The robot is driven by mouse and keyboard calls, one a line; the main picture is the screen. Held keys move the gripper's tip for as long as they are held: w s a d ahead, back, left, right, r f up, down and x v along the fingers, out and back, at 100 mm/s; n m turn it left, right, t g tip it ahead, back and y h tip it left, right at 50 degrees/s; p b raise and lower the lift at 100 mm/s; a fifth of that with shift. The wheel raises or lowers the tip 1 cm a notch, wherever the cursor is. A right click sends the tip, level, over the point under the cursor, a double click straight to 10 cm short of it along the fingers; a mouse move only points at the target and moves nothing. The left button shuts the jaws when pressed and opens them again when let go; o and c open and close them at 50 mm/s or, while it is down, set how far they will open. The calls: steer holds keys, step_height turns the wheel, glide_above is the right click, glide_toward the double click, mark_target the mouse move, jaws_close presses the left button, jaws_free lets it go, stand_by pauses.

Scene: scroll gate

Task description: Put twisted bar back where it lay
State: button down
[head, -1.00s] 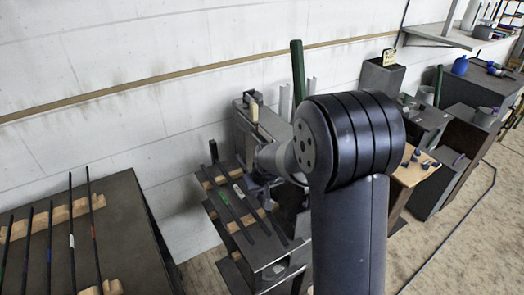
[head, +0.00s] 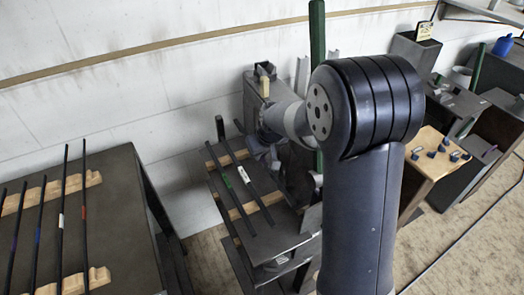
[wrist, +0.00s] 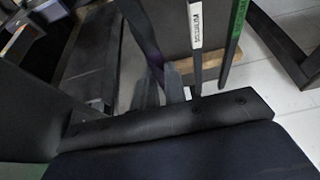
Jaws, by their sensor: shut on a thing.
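My gripper (wrist: 172,86) is shut on a dark bar (wrist: 146,44) with a purple band, which runs up and left from the jaws in the wrist view. I cannot tell its twist from here. In the head view my gripper (head: 272,162) is partly hidden behind my own arm, at the right side of a small stand (head: 268,242). Two dark bars lie across wooden rests on this stand, one with a green label (head: 228,182) and one with a white label (head: 243,174). The white-labelled bar (wrist: 196,42) and green-labelled bar (wrist: 235,35) also show just right of the jaws in the wrist view.
A dark table (head: 118,210) at left holds several bars on notched wooden rests (head: 70,186). A gap separates it from the stand. A green post (head: 317,40) rises behind my arm. Dark cabinets and a wooden-topped block (head: 432,165) stand at right. The wall is close behind.

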steer(key=shift+f+b, duration=1.75)
steer(key=shift+f, duration=0.85)
steer(key=shift+f+b, duration=0.3)
steer(key=shift+b, duration=0.15)
steer(key=c, duration=1.4)
jaws_free()
steer(key=shift+s+f, duration=0.1)
steer(key=shift+o, duration=0.2)
steer(key=v, duration=0.7)
steer(key=shift+s+r, duration=0.1)
steer(key=shift+r, duration=0.2)
